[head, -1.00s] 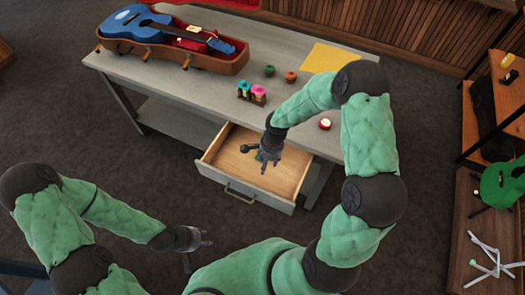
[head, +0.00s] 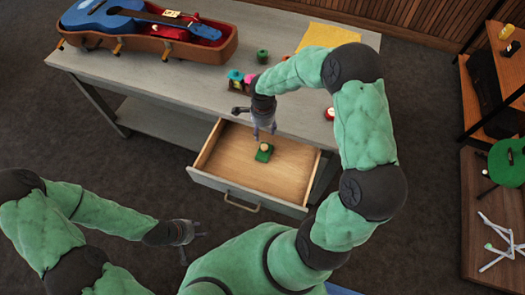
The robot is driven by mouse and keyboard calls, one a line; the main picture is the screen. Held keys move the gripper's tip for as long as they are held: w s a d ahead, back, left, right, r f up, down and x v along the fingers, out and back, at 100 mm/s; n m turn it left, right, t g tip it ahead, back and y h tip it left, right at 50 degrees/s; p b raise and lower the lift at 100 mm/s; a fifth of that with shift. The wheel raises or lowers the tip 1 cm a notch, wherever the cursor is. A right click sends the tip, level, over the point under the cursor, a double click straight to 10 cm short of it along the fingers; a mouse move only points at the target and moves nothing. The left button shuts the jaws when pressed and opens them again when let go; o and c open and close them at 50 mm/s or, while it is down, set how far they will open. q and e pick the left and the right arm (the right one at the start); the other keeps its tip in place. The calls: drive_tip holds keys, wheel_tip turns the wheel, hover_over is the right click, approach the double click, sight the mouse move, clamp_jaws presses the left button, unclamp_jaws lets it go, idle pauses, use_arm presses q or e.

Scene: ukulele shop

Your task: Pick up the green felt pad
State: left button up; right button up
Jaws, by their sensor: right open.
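The green felt pad (head: 263,155) lies in the open wooden drawer (head: 228,164), with a small round tan piece on top of it. My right gripper (head: 264,134) hangs above the drawer, fingers pointing down. It is open and empty, just behind the pad in the picture and apart from it. My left gripper (head: 190,236) is in front of the table at the lower left, away from the drawer and holding nothing visible. Its fingers are too small to read.
The grey table (head: 150,80) carries an open case with a blue ukulele (head: 115,20), small colourful figures (head: 237,80), a green round item (head: 262,56), a yellow sheet (head: 325,35) and a red-and-white round item (head: 329,114). A shelf with a green ukulele (head: 508,162) stands at the right.

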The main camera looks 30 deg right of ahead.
drive_tip(key=b, duration=0.1)
hover_over(264, 146)
drive_tip(key=f, duration=0.5)
drive_tip(key=shift+w+a+f, duration=0.1)
drive_tip(key=shift+w+f, duration=0.05)
drive_tip(key=shift+w, duration=0.1)
drive_tip(key=f, duration=0.1)
drive_tip(key=f+b, duration=0.1)
drive_tip(key=f, duration=0.1)
drive_tip(key=f+b, duration=0.1)
drive_tip(key=shift+s+f, duration=0.25)
drive_tip(key=shift+s, duration=0.1)
drive_tip(key=shift+f, duration=0.35)
clamp_jaws()
